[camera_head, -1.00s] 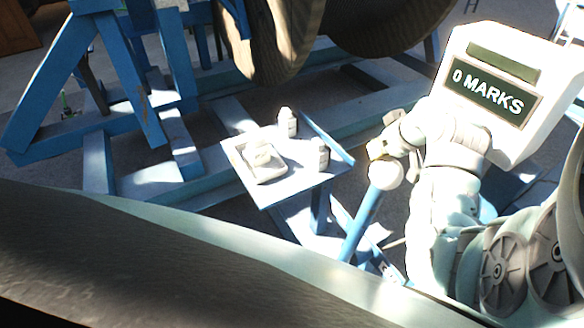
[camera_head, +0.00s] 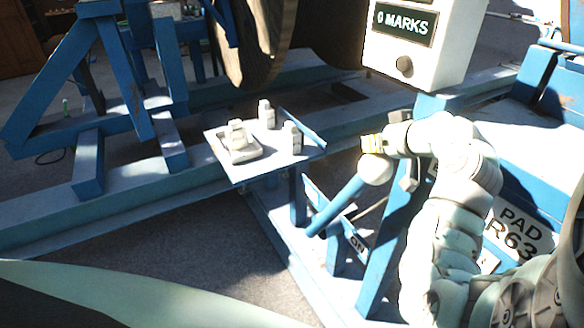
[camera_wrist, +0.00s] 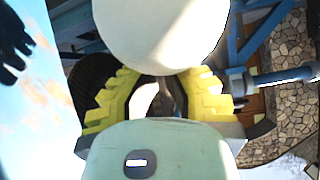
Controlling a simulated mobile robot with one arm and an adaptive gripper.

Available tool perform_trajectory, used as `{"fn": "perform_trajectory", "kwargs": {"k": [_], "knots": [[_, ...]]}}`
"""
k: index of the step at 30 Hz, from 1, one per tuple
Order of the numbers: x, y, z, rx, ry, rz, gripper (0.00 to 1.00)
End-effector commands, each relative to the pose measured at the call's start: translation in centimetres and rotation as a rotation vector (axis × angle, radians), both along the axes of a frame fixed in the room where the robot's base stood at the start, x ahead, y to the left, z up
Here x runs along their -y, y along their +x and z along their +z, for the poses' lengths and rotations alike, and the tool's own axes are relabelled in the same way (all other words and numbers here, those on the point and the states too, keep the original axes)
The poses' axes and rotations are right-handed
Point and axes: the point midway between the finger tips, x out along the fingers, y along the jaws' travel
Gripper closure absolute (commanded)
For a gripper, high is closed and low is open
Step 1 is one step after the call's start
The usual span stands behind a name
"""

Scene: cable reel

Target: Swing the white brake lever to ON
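The brake lever shows in the head view as a pale blue-lit rod (camera_head: 340,205) with a white ball knob (camera_head: 375,170) at its upper end, tilted up to the right. An ON plate (camera_head: 357,246) is below it, partly hidden by a blue post. My gripper (camera_head: 372,144), with yellow fingers, is just above the knob. In the wrist view a large white ball (camera_wrist: 160,30) lies at the fingertips and hides part of them. My yellow fingers (camera_wrist: 158,92) stand apart with a gap between them. I cannot tell whether they touch the ball.
A small tray table (camera_head: 225,170) with white bottles is left of the lever. A white box reading 0 MARKS (camera_head: 415,45) is above my arm. The cable reel (camera_head: 260,45) stands behind. A PAD sign (camera_head: 520,230) is at right.

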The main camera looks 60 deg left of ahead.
Motion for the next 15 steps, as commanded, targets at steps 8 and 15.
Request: {"fn": "perform_trajectory", "kwargs": {"k": [8, 15], "knots": [[0.80, 0.17, -1.62, -0.009, -0.027, -0.008, 1.00], [0.95, 0.13, -1.95, -0.014, -0.035, -0.007, 1.00]]}}
